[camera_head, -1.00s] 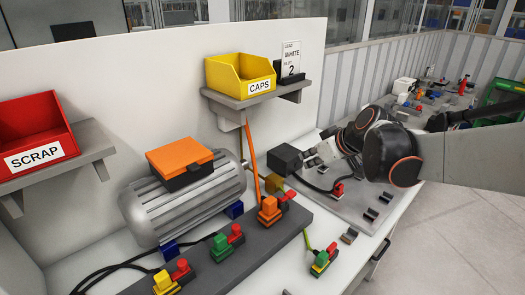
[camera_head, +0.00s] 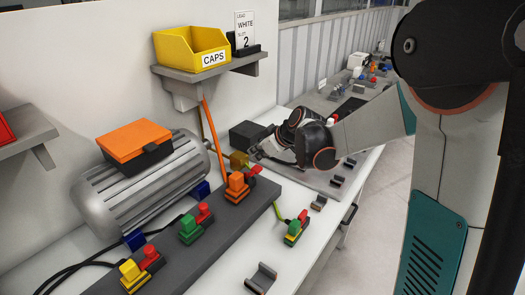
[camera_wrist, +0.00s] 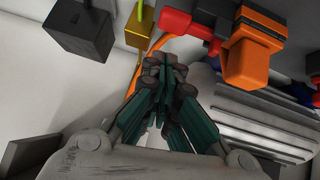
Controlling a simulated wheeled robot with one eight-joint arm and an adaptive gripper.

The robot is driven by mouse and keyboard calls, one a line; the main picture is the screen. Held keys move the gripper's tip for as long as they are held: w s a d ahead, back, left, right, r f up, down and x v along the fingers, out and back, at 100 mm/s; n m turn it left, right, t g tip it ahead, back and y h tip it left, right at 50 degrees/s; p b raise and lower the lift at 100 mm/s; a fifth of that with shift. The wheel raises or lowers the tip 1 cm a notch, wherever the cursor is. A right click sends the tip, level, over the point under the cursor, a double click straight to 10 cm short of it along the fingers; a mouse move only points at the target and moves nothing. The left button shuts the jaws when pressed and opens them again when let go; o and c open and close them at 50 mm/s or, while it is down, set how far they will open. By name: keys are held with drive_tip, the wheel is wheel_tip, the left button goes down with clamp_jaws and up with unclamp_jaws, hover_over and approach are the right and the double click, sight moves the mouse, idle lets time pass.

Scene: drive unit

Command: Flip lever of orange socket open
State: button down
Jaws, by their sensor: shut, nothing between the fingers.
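The orange socket (camera_head: 237,187) stands at the far end of the dark grey rail, with an orange cable rising behind it. Its red lever (camera_head: 254,170) sticks out on the right side. In the wrist view the orange socket (camera_wrist: 247,55) is at the upper right, and its red lever (camera_wrist: 190,24) reaches left from it. My gripper (camera_head: 256,157) is behind the socket and partly hidden by my own wrist. In the wrist view my gripper (camera_wrist: 165,62) has its fingers together and empty, apart from the lever, which lies to the upper right.
A black box (camera_head: 248,134) and a yellow block (camera_head: 238,160) are close to my gripper. A ribbed motor (camera_head: 140,185) lies left of the rail (camera_head: 225,222). Green (camera_head: 190,228) and yellow (camera_head: 132,275) sockets share the rail. The yellow CAPS bin (camera_head: 190,53) is on a shelf above.

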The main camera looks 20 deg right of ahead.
sight(260, 168)
drive_tip(key=shift+d+f+b, duration=0.15)
drive_tip(key=shift+f+b, duration=0.2)
drive_tip(key=shift+f, duration=0.9)
drive_tip(key=shift+f, duration=0.1)
drive_tip(key=shift+w+d+f+b, duration=0.15)
drive_tip(key=shift+d+f+b, duration=0.2)
drive_tip(key=shift+f, duration=0.35)
drive_tip(key=shift+r, duration=0.15)
